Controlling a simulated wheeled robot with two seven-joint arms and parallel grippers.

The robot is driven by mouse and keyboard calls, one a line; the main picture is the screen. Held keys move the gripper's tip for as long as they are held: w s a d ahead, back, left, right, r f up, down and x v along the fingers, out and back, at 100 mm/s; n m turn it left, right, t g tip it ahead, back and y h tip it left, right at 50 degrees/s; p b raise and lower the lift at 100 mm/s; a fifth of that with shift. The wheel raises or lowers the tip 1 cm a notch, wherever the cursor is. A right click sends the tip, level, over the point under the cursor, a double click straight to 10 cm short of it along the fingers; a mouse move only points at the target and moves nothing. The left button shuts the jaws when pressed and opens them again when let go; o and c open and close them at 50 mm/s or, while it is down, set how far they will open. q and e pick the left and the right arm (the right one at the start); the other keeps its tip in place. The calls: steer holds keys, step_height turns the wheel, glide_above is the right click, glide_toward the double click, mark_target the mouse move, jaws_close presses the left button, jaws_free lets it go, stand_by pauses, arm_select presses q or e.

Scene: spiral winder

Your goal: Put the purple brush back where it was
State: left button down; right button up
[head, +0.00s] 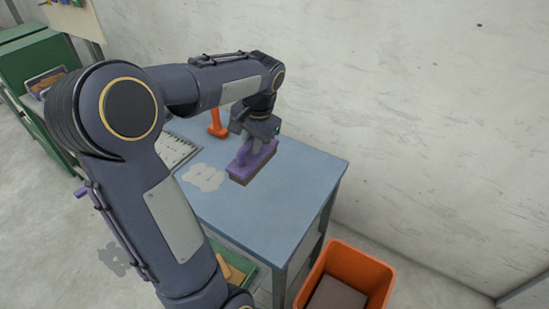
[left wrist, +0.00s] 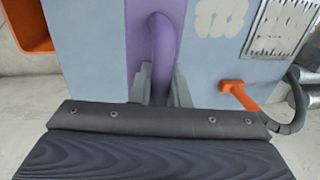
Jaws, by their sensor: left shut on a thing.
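I cannot tell whether the bristles touch the table. My left gripper (head: 256,143) comes from above and is shut on the brush's handle. In the left wrist view the purple handle (left wrist: 162,50) runs up between the two grey fingers of the left gripper (left wrist: 160,85). The fingers hide part of the handle. My right gripper is not in view.
The blue table (head: 290,180) also bears an orange-handled tool (head: 217,124), a pale grey patch (head: 203,177) and a perforated plate (head: 178,152). An orange bin (head: 345,275) stands on the floor at the table's right. A green cabinet (head: 40,70) is at far left.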

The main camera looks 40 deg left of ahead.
arm_select(q)
steer(key=w+a+f+p, duration=0.1)
steer(key=w+f+p, duration=0.1)
steer(key=w+f, duration=0.2)
steer(key=w+a+f+p, duration=0.1)
steer(key=w+f, duration=0.3)
steer(key=w+f+p, duration=0.2)
steer(key=w+f, duration=0.2)
steer(key=w, duration=0.1)
steer(key=shift+w+a+p, duration=0.1)
steer(key=shift+a+p, duration=0.2)
steer(key=shift+a, duration=0.1)
steer(key=shift+f, duration=0.35)
steer(key=shift+f, duration=0.1)
steer(key=shift+f+b, duration=0.15)
steer(key=shift+b, duration=0.15)
steer(key=c, duration=1.4)
jaws_free()
